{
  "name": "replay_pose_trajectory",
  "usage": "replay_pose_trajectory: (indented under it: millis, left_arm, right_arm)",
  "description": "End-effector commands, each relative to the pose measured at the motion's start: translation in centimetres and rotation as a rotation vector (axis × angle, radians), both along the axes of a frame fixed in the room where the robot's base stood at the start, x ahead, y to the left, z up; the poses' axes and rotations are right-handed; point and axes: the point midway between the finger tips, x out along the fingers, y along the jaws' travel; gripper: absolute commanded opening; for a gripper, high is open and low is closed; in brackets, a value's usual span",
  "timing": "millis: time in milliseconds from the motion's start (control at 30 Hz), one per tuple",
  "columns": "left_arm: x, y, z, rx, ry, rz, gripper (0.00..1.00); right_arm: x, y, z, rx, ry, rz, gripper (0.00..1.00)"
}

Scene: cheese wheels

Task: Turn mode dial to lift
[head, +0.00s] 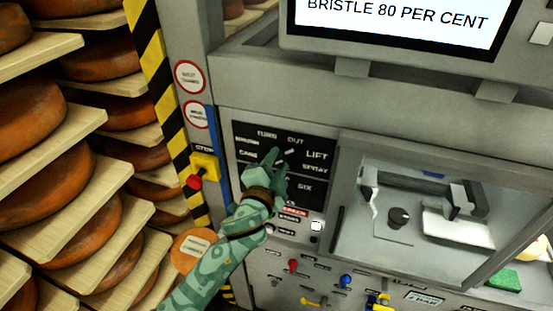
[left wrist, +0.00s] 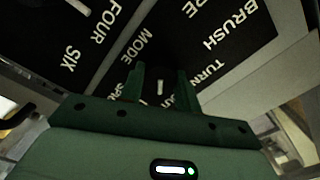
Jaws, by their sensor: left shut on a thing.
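The mode dial (left wrist: 160,87) is a small dark knob with a white pointer line, between my two fingers in the left wrist view. It sits on a black panel (head: 244,131) with white words around it, among them TURN, BRUSH, OUT, LIFT and SPRAY. The word LIFT (head: 316,155) is at the panel's right. My left gripper (head: 280,161) is shut on the dial, and its fingers hide most of it in the head view. A short white mark (head: 289,151) shows by the fingertips, slanting up to the right. My right gripper is not in view.
A second dial marked FOUR and SIX sits below; its white pointer (left wrist: 79,6) shows in the left wrist view. A yellow box with a red knob (head: 194,182) is left of the panel. A clear-fronted chamber (head: 380,250) stands right. Cheese shelves (head: 45,175) fill the left.

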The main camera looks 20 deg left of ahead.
Motion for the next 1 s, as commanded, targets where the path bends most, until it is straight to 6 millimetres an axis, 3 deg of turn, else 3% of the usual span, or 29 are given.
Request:
replay_pose_trajectory:
  millis: [400, 1000]
  left_arm:
    - [0.0, -0.05, 0.03, 0.246, -0.009, -0.001, 0.1]
    - [0.0, -0.06, -0.07, 0.303, -0.011, -0.001, 0.1]
  right_arm:
    - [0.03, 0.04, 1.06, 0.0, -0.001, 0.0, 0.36]
    - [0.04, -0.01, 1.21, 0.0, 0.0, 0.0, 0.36]
